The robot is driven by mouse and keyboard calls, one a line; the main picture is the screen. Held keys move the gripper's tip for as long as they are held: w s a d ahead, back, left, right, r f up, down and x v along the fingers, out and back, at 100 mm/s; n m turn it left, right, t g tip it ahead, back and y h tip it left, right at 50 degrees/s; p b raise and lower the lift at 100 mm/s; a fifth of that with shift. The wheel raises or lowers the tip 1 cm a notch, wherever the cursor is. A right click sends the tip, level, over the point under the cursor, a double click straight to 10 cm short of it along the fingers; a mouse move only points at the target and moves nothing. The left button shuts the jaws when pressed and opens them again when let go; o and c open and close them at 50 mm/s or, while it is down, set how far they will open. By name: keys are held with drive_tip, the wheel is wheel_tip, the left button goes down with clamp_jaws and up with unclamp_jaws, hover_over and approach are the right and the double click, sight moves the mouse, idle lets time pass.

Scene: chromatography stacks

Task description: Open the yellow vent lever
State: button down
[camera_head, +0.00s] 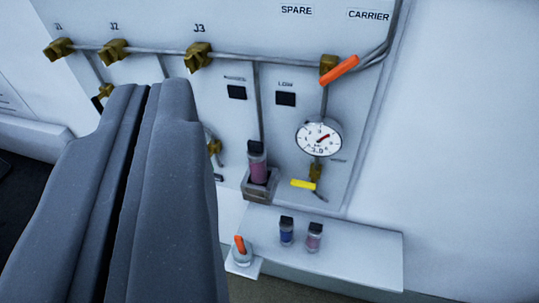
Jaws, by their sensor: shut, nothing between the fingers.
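The yellow vent lever (303,184) is a small flat handle on a brass valve (316,171), below the round pressure gauge (318,137) on the white panel. It lies almost level, pointing left from the valve. My gripper (160,90) fills the left foreground, its two grey fingers shut with only a thin dark line between them and nothing held. It appears well to the left of the lever in the picture and is not touching it. No part of the lever is hidden by the gripper.
An orange lever (340,69) sits above the gauge. A capped pink vial (257,165) stands in a holder left of the yellow lever. The wall at right is clear.

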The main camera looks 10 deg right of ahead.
drive_tip(key=w+d+f+m+t+h+b, duration=0.1)
drive_tip(key=w+f+h+b, duration=0.1)
drive_tip(key=w+f, duration=0.55)
drive_tip(key=w+d+f+m+t+h+b, duration=0.15)
drive_tip(key=w+f, duration=0.25)
drive_tip(key=f, duration=0.7)
drive_tip(key=w+d+f+m+h+b, duration=0.1)
drive_tip(key=w+f+m+h+b, duration=0.15)
drive_tip(key=w+f, duration=0.5)
drive_tip(key=h+b, duration=0.2)
drive_tip(key=h, duration=0.2)
approach(303, 184)
wheel_tip(303, 184, up, 4)
drive_tip(key=s+a, duration=0.1)
drive_tip(key=a, duration=0.1)
drive_tip(key=shift+r, duration=0.3)
drive_tip(key=w+d+b, duration=0.1)
drive_tip(key=w+d, duration=0.3)
drive_tip(key=w, duration=0.4)
drive_tip(key=shift+w+f, duration=0.15)
drive_tip(key=shift+f, duration=0.25)
